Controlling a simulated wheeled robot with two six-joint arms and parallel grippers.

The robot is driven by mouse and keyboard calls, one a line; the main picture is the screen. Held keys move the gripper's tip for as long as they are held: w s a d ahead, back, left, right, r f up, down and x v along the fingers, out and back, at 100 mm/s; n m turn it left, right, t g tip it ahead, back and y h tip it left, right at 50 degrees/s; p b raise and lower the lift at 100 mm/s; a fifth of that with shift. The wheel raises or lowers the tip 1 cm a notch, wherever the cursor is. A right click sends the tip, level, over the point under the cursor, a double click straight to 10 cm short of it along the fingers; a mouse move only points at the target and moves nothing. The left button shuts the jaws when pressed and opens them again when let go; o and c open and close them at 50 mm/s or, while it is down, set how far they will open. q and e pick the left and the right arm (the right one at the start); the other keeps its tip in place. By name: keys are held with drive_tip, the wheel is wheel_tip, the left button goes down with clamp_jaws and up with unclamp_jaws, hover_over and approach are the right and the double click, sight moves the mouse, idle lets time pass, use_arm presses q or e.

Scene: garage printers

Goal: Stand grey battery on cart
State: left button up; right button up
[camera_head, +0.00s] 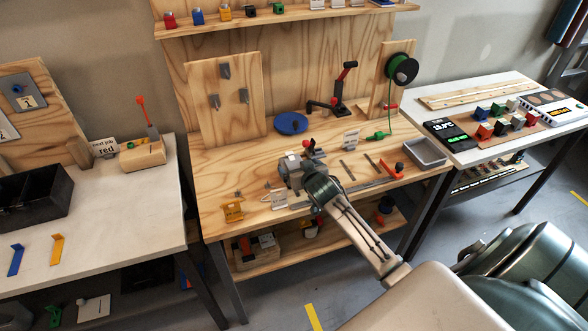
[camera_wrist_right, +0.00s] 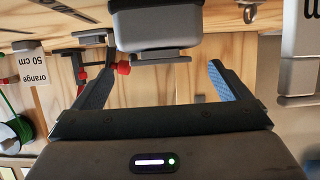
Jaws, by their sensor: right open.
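My right gripper (camera_head: 309,170) reaches over the middle bench, beside a grey blocky thing (camera_head: 290,170) near the bench's middle. In the right wrist view the gripper (camera_wrist_right: 155,72) is open, with its two fingers apart and bare wood between them. A dark grey block with a flat lip (camera_wrist_right: 155,28) shows just beyond and between the fingertips; I cannot tell if they touch it. I cannot tell for sure that this is the grey battery. No cart can be made out. My left gripper is not in view.
The middle bench (camera_head: 218,205) carries a blue disc (camera_head: 291,123), a red-and-black arm tool (camera_head: 342,90), a green spool (camera_head: 402,68) and a grey tray (camera_head: 426,152). A side table (camera_head: 110,245) stands left. The right table (camera_head: 470,152) holds several coloured blocks (camera_head: 500,124).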

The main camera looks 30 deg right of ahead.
sight(294, 162)
drive_tip(key=p+x, duration=0.1)
drive_tip(key=x, duration=0.3)
drive_tip(key=shift+a+p, duration=0.15)
drive_tip(key=shift+p, duration=0.15)
drive_tip(key=shift+w+f, duration=0.3)
drive_tip(key=shift+w, duration=0.1)
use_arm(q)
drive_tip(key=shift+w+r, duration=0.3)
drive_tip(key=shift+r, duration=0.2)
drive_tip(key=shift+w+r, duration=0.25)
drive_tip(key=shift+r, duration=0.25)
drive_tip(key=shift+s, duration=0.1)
use_arm(e)
drive_tip(key=shift+c, duration=0.3)
drive_tip(key=shift+r, duration=0.1)
drive_tip(key=c, duration=1.4)
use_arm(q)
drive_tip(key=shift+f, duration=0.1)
use_arm(e)
drive_tip(key=shift+r, duration=0.15)
